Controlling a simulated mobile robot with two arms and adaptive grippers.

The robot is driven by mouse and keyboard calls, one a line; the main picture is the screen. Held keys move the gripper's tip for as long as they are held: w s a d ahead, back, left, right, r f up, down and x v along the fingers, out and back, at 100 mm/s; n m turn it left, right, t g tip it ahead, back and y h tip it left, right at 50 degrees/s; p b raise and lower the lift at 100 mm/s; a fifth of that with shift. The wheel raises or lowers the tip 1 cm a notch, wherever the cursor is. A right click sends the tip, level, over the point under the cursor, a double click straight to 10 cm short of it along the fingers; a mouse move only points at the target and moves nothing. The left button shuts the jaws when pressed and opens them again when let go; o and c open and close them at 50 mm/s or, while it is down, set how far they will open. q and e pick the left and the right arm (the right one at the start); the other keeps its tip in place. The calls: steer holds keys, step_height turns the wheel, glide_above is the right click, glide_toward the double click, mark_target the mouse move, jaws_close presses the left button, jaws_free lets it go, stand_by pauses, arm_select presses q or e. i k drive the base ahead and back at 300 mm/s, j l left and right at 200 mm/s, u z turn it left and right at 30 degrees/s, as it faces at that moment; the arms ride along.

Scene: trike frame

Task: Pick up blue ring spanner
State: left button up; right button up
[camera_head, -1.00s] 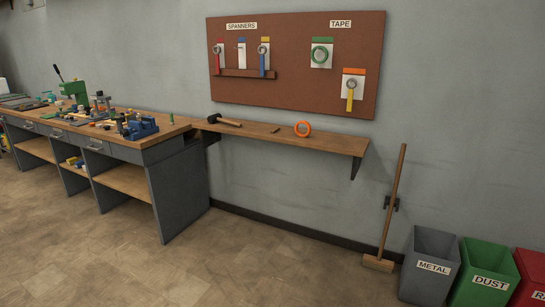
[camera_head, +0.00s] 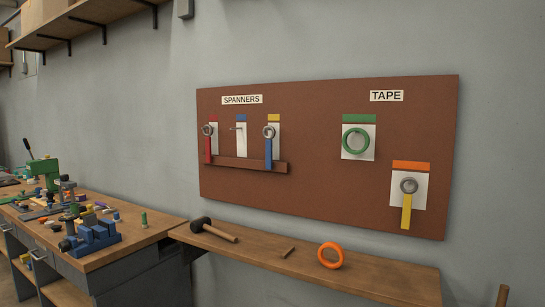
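The blue ring spanner (camera_head: 268,152) hangs upright on the brown pegboard (camera_head: 325,185), with its grey ring at the top and its blue handle below. It hangs in front of the white card with a yellow top, the right one of the cards under the SPANNERS label (camera_head: 242,99). A red-handled spanner (camera_head: 208,147) hangs at the red-topped card on the left. The blue-topped card (camera_head: 241,143) between them shows a bare peg. Neither of my grippers shows in the head view.
A yellow-handled spanner (camera_head: 407,207) hangs under TAPE at the orange-topped card; a green tape ring (camera_head: 355,141) hangs beside it. The wooden shelf (camera_head: 385,277) below holds a mallet (camera_head: 212,230) and an orange ring (camera_head: 331,256). A cluttered workbench (camera_head: 150,222) stands left.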

mark_target(268, 141)
steer(key=i, duration=0.15)
steer(key=i+j+z, duration=0.15)
steer(key=z, duration=0.3)
steer(key=i+j+z, duration=0.1)
steer(key=z, duration=0.3)
steer(key=i+j+z, duration=0.2)
steer(key=j, duration=0.45)
steer(key=i+j+z, duration=0.15)
steer(key=j, duration=0.5)
steer(key=i+j+z, duration=0.2)
steer(key=j, duration=0.45)
steer(key=j+z, duration=0.15)
steer(key=j, duration=0.55)
